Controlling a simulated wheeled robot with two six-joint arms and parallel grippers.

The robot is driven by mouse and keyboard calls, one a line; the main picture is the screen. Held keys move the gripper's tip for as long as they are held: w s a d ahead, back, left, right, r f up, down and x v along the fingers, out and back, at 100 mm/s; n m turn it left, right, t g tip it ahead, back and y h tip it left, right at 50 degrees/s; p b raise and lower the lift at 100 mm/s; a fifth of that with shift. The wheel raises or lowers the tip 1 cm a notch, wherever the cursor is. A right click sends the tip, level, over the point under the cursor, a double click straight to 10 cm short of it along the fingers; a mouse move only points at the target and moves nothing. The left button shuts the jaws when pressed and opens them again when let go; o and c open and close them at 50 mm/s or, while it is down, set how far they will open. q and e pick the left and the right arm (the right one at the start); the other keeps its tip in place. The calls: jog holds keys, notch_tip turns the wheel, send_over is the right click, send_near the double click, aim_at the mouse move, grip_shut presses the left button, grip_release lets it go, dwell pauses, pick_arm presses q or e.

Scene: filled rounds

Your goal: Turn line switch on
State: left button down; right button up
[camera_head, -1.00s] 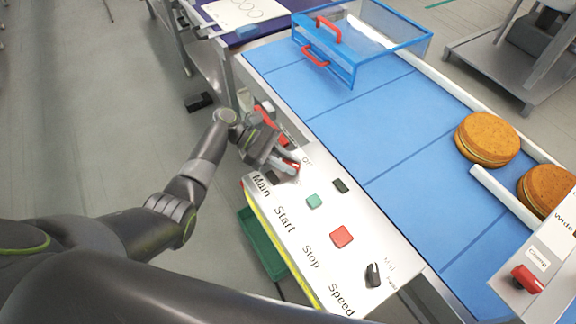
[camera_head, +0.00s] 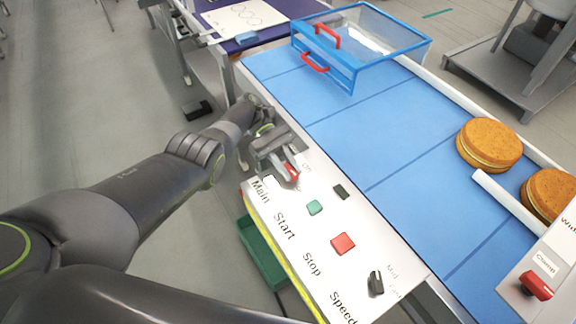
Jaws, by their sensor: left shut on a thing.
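The control panel (camera_head: 318,230) is white, with labels Main, Start, Stop and Speed. The line switch, a red handle (camera_head: 291,172) at the Main position, sits near the panel's far end, by a faint "On" mark. My left gripper (camera_head: 288,168) is shut on the red handle, its fingers on either side of it. The gripper hides part of the switch and its base. A green Start button (camera_head: 315,208), a red Stop button (camera_head: 343,244) and a black Speed knob (camera_head: 375,283) lie nearer. My right gripper is not in view.
A blue conveyor (camera_head: 400,150) runs beside the panel, carrying round cakes (camera_head: 489,145) on the right. A blue-framed clear guard (camera_head: 360,45) with red handles stands over its far end. A green bin (camera_head: 262,255) is below the panel's left side.

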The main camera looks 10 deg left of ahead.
pick_arm(q)
jog(key=shift+f+m+g+y+b, duration=0.15)
jog(key=shift+m+g+y+b, duration=0.15)
jog(key=shift+m+g+b, duration=0.15)
dwell(0.3)
jog(key=c, duration=1.3)
grip_release()
jog(key=shift+r, duration=0.2)
